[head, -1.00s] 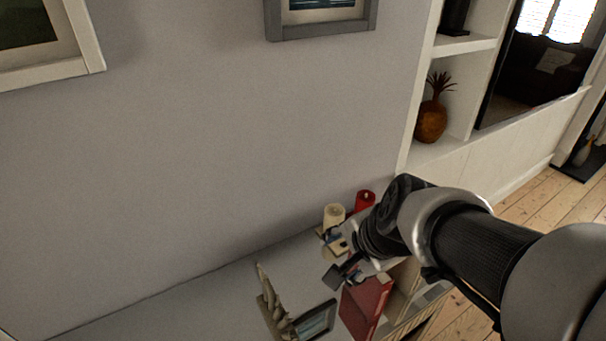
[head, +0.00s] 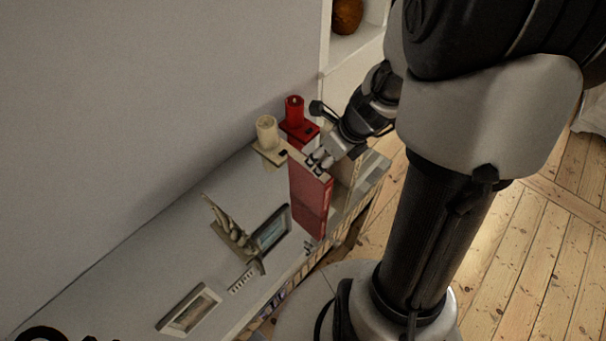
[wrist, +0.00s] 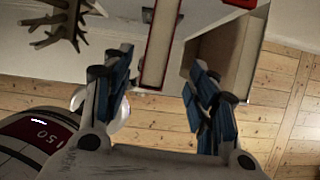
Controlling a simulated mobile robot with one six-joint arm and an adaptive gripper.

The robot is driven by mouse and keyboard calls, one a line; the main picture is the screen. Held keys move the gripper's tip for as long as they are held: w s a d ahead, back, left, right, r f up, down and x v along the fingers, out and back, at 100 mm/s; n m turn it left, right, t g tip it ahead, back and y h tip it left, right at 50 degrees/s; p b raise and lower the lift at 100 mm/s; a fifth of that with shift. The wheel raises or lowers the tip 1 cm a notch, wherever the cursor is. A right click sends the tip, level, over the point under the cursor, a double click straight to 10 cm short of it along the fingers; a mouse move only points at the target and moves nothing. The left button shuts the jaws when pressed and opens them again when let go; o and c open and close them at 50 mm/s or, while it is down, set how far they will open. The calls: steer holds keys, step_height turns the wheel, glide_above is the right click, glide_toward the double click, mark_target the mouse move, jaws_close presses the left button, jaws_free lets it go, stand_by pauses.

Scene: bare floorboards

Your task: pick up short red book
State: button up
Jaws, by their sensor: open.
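The red book (head: 310,200) stands upright near the front edge of the white shelf top in the head view. In the wrist view its narrow end (wrist: 160,45) shows cream pages edged in red. My gripper (head: 320,160) is at the book's upper end in the head view. In the wrist view my gripper (wrist: 158,75) is open, with one blue-padded finger on either side of the book's line. I see no clear contact, and how deep the book sits between the fingers is hard to tell.
A cream candle (head: 267,132) and a red candle (head: 294,110) stand behind the book. A hand-shaped ornament (head: 230,228) and picture frames (head: 272,228) are to its left. A pale box-like thing (wrist: 228,50) is close beside the right finger. Bare floorboards (head: 520,250) lie right.

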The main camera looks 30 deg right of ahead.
mark_target(310, 170)
steer(key=b+x, duration=0.2)
steer(key=x, duration=0.3)
steer(key=shift+f, duration=0.1)
steer(key=shift+w+a+b+x, duration=0.15)
steer(key=shift+b+x, duration=0.85)
steer(key=shift+x, duration=0.5)
steer(key=shift+w+a+b+x, duration=0.1)
steer(key=shift+a+b+x, duration=0.1)
steer(key=shift+b+x, duration=1.05)
steer(key=shift+p, duration=0.35)
steer(key=shift+f, duration=0.2)
steer(key=shift+c, duration=0.4)
jaws_close()
